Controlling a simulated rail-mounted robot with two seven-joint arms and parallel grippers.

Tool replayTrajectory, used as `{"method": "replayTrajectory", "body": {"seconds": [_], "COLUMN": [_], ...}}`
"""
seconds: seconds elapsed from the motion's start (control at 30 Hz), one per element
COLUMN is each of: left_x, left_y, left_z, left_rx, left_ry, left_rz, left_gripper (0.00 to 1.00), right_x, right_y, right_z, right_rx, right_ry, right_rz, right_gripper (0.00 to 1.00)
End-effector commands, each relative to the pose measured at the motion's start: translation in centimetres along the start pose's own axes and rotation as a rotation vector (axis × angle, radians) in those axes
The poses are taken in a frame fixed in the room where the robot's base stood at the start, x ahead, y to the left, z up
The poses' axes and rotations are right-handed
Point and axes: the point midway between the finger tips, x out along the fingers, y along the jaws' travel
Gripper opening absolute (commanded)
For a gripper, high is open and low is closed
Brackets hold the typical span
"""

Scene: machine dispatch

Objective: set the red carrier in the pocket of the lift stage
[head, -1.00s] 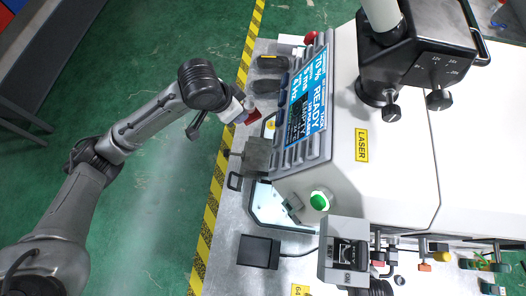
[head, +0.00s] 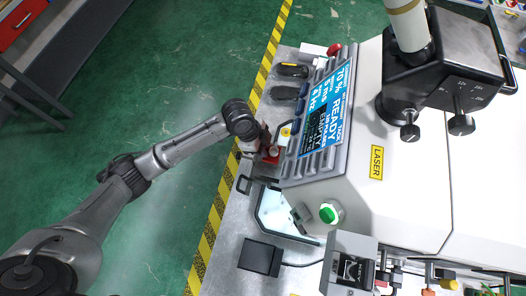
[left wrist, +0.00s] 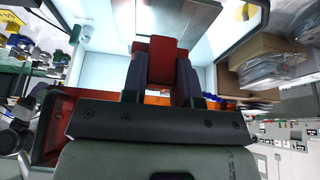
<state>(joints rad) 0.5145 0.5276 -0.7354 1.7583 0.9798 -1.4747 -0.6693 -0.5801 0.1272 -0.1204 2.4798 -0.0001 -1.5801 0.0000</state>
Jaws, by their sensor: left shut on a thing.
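My left gripper (head: 266,150) is at the front of the machine, just left of its tilted screen. It is shut on the red carrier (head: 272,154), which shows only as a small red patch in the head view. In the left wrist view my two dark fingers (left wrist: 162,82) hold the red carrier (left wrist: 163,58) between them, and it points toward a bright, open bay (left wrist: 105,68). I cannot make out the lift stage's pocket, and the arm hides part of the machine's front. My right gripper is not in view.
The white machine (head: 405,190) has a blue screen (head: 325,105) reading READY and a green button (head: 331,212). A black box (head: 261,255) and two dark objects (head: 290,82) lie on the bench. Yellow-black tape (head: 240,145) edges it. Green floor lies to the left.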

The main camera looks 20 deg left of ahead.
Motion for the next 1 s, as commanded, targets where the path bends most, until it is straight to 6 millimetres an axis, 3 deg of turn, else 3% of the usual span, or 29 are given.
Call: {"method": "replayTrajectory", "body": {"seconds": [0.5, 0.9, 0.93, 1.0], "left_x": [3.9, 4.2, 4.2, 4.2], "left_y": [0.0, 0.0, 0.0, 0.0], "left_z": [1.6, 1.8, 1.8, 1.7], "left_rx": [-0.002, -0.002, -0.001, -0.001], "left_ry": [0.000, 0.000, 0.000, 0.000], "left_rz": [-0.001, -0.001, -0.001, -0.001], "left_gripper": [0.00, 0.00, 0.30, 0.37], "right_x": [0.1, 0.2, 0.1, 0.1], "right_y": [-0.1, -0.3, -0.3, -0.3], "right_z": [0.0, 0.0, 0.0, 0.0], "right_rx": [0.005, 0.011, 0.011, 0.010], "right_ry": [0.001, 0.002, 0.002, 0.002], "right_rz": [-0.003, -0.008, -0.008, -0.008], "right_gripper": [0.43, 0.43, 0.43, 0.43]}}
